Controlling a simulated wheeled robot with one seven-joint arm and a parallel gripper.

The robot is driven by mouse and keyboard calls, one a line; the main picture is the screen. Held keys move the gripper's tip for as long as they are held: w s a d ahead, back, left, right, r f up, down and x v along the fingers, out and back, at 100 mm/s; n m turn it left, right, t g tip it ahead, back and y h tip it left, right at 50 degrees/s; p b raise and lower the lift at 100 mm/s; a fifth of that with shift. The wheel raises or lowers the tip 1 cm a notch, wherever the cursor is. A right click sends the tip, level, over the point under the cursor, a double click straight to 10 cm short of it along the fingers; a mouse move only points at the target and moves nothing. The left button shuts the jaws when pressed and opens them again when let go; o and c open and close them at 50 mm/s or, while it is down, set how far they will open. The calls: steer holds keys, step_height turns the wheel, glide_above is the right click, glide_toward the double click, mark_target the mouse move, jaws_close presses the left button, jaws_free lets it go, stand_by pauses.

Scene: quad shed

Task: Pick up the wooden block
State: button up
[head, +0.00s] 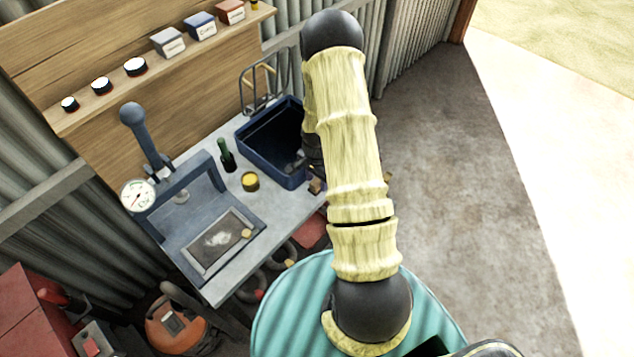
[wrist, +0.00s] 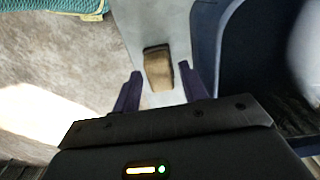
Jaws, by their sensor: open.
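The wooden block (wrist: 158,68) is brown and lies on the grey bench top in the wrist view, close to the bench edge. In the head view a small brown piece that looks like the same block (head: 316,186) shows just left of my arm, by the blue bin's near corner. My gripper (wrist: 160,71) is open, with one dark finger on each side of the block's near part. I see a gap between the block and the left finger; the right finger is closer. Whether the fingers are down at the block's height I cannot tell.
A dark blue bin (head: 253,158) stands beside the block, and its wall (wrist: 225,45) is close to my right finger. A yellow tin (head: 250,181), a green bottle (head: 227,155) and a press with a gauge (head: 138,195) stand farther left. Open floor (head: 440,150) lies to the right.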

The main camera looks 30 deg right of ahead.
steer(key=shift+f, duration=0.8)
steer(key=c, duration=0.7)
